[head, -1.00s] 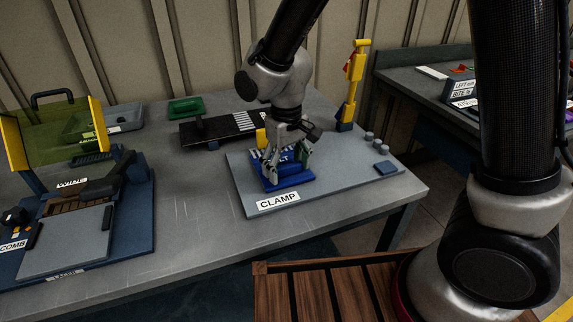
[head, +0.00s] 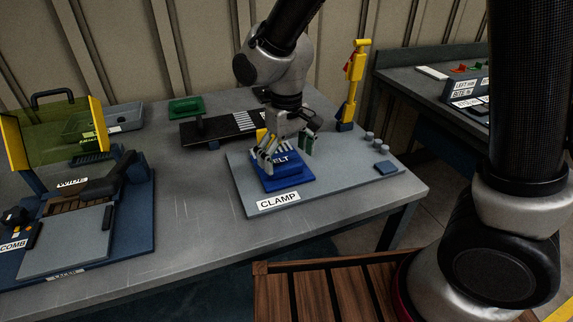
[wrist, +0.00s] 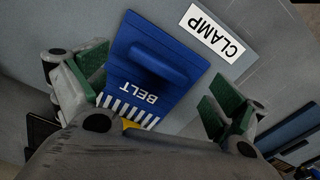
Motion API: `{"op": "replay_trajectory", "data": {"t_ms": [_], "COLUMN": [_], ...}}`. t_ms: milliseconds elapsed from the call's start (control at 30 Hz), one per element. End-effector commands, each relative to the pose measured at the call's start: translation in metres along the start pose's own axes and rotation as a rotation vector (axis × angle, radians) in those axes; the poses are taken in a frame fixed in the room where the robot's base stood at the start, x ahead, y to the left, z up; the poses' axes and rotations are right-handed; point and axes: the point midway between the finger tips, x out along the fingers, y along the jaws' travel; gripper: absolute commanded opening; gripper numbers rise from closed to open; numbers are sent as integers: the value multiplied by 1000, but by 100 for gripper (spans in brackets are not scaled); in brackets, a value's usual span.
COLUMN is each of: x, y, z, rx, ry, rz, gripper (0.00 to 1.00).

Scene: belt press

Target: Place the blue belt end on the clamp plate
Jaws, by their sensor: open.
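The blue belt end (head: 284,178), lettered BELT, lies on the grey clamp plate (head: 340,184) behind the CLAMP label. It also shows in the wrist view (wrist: 150,65), with a raised blue grip across it and white teeth at its near end. My gripper (head: 287,148) is just above the belt end. In the wrist view its green-padded fingers (wrist: 155,85) are spread wide, one on each side of the belt end, with gaps between pads and belt. A bit of yellow shows under the palm; what lies there is mostly hidden.
A yellow upright tool (head: 354,85) stands at the plate's back right corner. Small grey pegs (head: 377,142) and a blue pad (head: 386,168) sit at its right. A black board (head: 210,128) lies behind. The lacer station (head: 70,235) is at left, with bare table between.

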Motion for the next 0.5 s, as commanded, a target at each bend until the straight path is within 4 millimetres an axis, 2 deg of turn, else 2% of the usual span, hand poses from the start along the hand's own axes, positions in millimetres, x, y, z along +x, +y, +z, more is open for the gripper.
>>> {"op": "replay_trajectory", "data": {"t_ms": [100,300,500], "x": [-30,-70,-91], "y": [0,0,0], "z": [-1,-1,0], "rx": [0,0,0], "ry": [6,4,1], "rz": [-2,-1,0], "gripper": [96,96,96]}}
